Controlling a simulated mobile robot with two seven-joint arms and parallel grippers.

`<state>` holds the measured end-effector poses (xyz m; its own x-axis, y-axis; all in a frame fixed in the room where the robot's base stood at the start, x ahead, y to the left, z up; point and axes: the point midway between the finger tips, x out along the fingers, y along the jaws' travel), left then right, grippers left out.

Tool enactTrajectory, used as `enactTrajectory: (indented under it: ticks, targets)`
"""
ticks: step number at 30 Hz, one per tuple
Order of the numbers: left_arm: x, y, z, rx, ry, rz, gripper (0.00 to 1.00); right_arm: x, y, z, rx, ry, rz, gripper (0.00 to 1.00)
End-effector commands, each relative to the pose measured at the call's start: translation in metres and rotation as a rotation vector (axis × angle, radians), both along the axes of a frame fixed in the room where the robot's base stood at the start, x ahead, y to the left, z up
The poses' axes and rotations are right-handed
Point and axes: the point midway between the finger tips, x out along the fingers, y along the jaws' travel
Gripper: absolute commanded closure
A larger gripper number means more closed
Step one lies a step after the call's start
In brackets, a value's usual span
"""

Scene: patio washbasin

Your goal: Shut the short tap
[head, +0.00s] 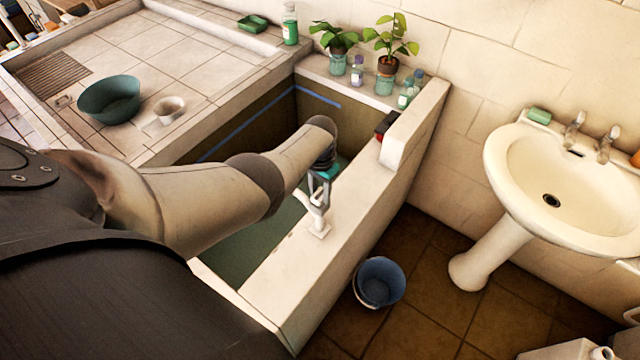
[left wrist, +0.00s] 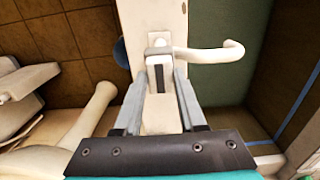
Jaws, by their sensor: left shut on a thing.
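A white tap (head: 319,226) stands on the pale ledge of the sunken basin (head: 290,262), with its spout over the basin side. In the left wrist view the tap's spout (left wrist: 212,53) curves to the right and its pale lever (left wrist: 158,112) lies between my fingers. My left gripper (head: 318,188) points down at the tap from above. It is shut on the lever, with one grey finger on each side, as the left wrist view (left wrist: 161,90) shows. The gripper partly hides the top of the tap in the head view. My right gripper is out of view.
A blue bucket (head: 379,283) stands on the brown floor beside the ledge. A white pedestal washbasin (head: 500,160) with two taps is at the right. Potted plants (head: 386,68) and bottles stand at the back corner. A green bowl (head: 109,100) sits on the tiled counter.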

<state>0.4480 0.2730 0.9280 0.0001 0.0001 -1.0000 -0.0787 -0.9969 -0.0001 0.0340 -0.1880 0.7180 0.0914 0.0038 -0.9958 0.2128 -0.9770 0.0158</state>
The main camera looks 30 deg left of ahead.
Motion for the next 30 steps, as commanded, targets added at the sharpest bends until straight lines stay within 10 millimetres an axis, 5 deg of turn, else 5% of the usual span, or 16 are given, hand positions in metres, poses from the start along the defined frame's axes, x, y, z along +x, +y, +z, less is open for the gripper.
enactTrajectory:
  ticks: [14,15,23,30]
  targets:
    - [-0.0005,0.0001,-0.0004,0.001,0.002,-0.019,1.0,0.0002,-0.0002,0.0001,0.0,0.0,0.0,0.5]
    - [-0.0005,0.0,-0.0004,0.001,0.002,-0.019,0.59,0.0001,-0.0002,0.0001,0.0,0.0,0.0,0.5]
    - [-0.0003,-0.0001,-0.0003,0.0,0.001,-0.017,0.3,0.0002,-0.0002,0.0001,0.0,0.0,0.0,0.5]
    - [-0.0001,-0.0002,0.0003,0.0,0.0,-0.015,0.3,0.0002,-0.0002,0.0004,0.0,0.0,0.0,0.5]
